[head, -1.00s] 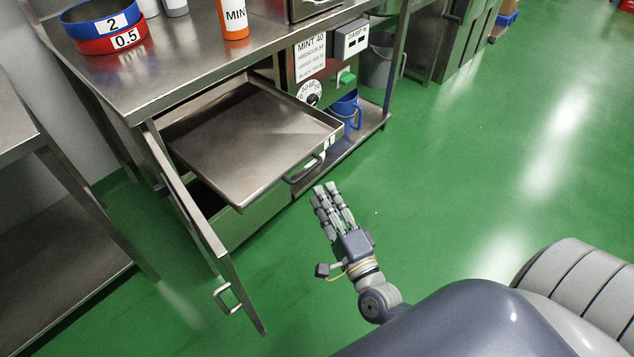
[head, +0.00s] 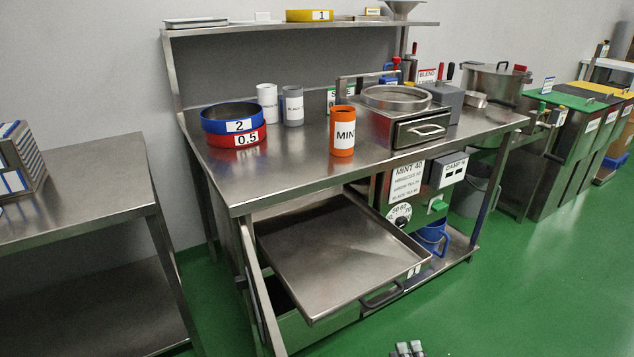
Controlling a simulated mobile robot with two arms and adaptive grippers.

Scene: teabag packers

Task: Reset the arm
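Only the fingertips of my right gripper (head: 407,349) show, at the bottom edge of the head view, in front of the pulled-out tray drawer. The rest of that hand is below the picture, so its grasp cannot be told. My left gripper is out of view. The steel tray drawer (head: 330,255) stands out from under the workbench (head: 290,165), and it looks empty. Its handle (head: 383,295) faces the fingertips, with a gap between them.
An open door panel (head: 262,290) stands left of the drawer. On the bench are stacked blue (head: 232,117) and red (head: 236,137) rings, an orange MINT canister (head: 343,131) and a steel sieve unit (head: 405,115). A side table (head: 75,190) is at left. Green floor (head: 500,300) is free at right.

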